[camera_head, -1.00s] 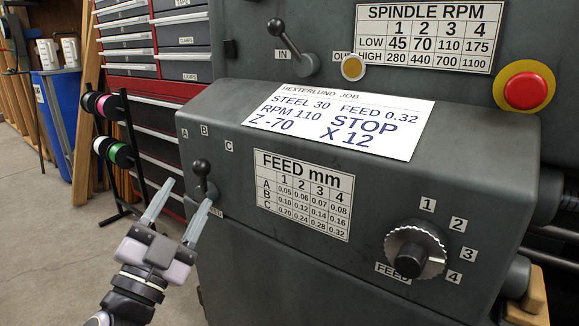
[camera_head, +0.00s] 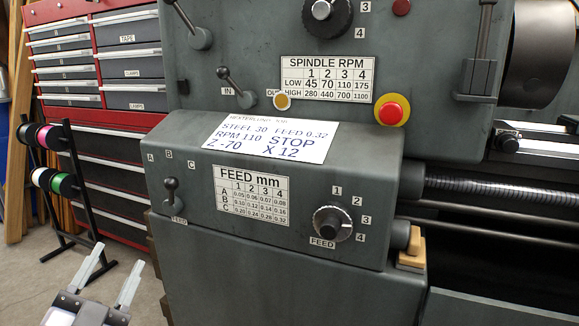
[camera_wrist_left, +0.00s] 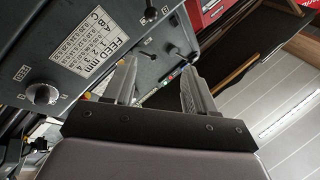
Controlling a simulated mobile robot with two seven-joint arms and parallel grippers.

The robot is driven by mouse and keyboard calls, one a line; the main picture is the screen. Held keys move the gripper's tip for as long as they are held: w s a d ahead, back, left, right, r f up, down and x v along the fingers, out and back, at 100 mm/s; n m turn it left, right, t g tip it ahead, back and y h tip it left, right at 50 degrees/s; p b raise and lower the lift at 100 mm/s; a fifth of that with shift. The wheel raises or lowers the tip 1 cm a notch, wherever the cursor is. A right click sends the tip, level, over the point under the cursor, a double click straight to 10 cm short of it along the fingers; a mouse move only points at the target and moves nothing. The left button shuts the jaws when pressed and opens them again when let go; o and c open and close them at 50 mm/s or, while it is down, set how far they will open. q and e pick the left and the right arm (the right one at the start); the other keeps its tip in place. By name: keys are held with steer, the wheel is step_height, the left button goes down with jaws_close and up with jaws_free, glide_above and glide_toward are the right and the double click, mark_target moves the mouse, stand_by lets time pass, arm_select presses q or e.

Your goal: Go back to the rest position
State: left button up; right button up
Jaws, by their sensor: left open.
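My left gripper (camera_head: 116,260) is open and empty at the bottom left of the head view. It is apart from the lathe, in front of and below the feed lever (camera_head: 171,194). In the left wrist view its two spread fingers (camera_wrist_left: 158,78) have nothing between them. The lathe's feed dial (camera_head: 332,222) sits right of the FEED mm plate (camera_head: 252,196); both show tilted in the left wrist view, the dial (camera_wrist_left: 42,94) at the left. My right gripper is not seen.
A job card (camera_head: 270,140) lies on the lathe's sloped top. A rack with coloured spools (camera_head: 62,183) and a red tool cabinet (camera_head: 105,130) stand left. Bare floor (camera_head: 60,275) shows at lower left.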

arm_select(q)
steer(key=s+d+f+n+g+p, duration=0.2)
steer(key=s+g+p, duration=0.4)
steer(key=p, duration=0.8)
steer(key=s+d+f+n+g+h+p, duration=0.1)
steer(key=s+d+f+n+g+p, duration=0.2)
steer(key=s+p, duration=0.7)
steer(key=d+n+g+p, duration=0.1)
steer(key=g+p, duration=0.1)
steer(key=p, duration=0.2)
steer(key=shift+f+g+p, duration=0.2)
steer(key=shift+g+p, duration=0.15)
steer(key=shift+g, duration=0.05)
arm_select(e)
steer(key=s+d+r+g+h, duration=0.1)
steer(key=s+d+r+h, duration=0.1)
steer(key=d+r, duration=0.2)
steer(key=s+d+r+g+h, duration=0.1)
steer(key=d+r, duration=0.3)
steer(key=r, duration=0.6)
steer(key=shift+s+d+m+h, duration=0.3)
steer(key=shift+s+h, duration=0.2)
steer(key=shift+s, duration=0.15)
